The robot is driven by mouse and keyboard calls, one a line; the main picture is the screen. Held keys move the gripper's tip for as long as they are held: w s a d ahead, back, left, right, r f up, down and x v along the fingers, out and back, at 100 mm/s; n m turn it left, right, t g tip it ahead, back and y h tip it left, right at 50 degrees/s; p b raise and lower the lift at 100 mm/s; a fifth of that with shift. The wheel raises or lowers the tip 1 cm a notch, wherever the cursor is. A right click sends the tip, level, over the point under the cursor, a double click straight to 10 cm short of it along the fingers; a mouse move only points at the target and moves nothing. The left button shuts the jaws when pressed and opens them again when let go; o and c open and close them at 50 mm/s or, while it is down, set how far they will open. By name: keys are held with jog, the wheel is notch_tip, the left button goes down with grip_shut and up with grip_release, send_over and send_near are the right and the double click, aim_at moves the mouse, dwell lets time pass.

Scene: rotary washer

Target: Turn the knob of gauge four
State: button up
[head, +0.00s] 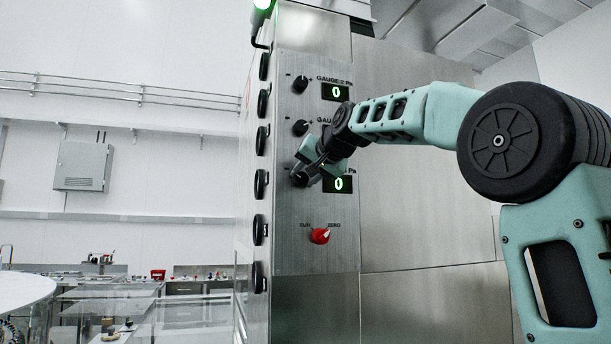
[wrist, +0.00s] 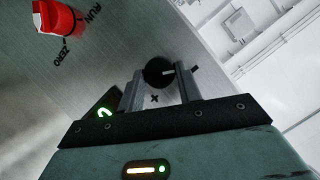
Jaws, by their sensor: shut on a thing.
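The steel panel (head: 289,261) carries a column of black knobs. My gripper (head: 306,174) is at the lowest black knob (head: 299,179), just above a red knob; its gauge label is mostly hidden by my gripper. In the wrist view, that black knob (wrist: 158,72) sits between the two fingers of my gripper (wrist: 160,82), which is shut on it.
The red RUN/ZERO knob (head: 320,235) is below, and also shows in the wrist view (wrist: 58,17). Two black knobs, upper (head: 301,84) and middle (head: 300,128), sit above; the upper display (head: 336,91) reads 0. Black round handles (head: 260,184) line the panel's left side.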

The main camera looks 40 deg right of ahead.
jog(key=o, duration=1)
jog(key=shift+f, duration=0.1)
jog(key=b+v, duration=0.3)
jog(key=v, duration=1.4)
jog(key=shift+s+r+b, duration=0.15)
jog(key=shift+r+b, duration=0.05)
jog(key=shift+b, duration=0.1)
